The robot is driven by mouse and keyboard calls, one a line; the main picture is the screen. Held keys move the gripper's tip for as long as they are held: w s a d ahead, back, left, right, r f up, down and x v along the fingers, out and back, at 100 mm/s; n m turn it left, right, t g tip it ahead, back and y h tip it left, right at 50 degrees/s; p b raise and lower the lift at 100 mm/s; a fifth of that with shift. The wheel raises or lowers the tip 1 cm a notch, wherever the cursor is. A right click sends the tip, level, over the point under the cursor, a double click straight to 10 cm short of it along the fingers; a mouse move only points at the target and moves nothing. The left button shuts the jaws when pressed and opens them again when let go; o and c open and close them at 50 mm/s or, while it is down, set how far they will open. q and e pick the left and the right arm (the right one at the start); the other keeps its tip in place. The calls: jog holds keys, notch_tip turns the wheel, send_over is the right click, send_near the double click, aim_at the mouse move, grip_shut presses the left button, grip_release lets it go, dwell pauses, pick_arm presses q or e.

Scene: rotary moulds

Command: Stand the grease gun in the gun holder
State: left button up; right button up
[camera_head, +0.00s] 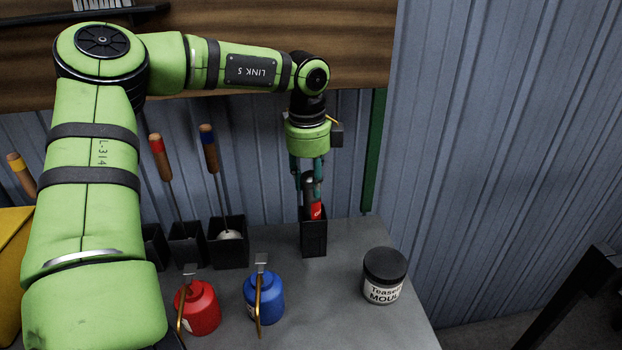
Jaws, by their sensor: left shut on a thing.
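The grease gun (316,211) is a dark cylinder with a red label, standing roughly upright. Its lower end is inside a tall narrow black holder (314,240) near the table's back edge. My left gripper (308,178) points down from above and is shut on the grease gun's upper part. The fingers partly hide the top of the gun. The holder's walls hide its lower end, so I cannot tell whether it touches the bottom. My right gripper is not in view.
A red oil can (199,309) and a blue oil can (266,300) stand in front. A dark jar (384,276) stands to the right. Black boxes with long-handled tools (228,246) stand left of the holder. A corrugated wall (480,130) is behind.

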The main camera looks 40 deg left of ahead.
pick_arm(q)
jog(key=o, duration=1.2)
jog(key=r, duration=0.8)
jog(key=s+r, duration=0.1)
jog(key=r, duration=0.3)
jog(key=shift+d, duration=0.1)
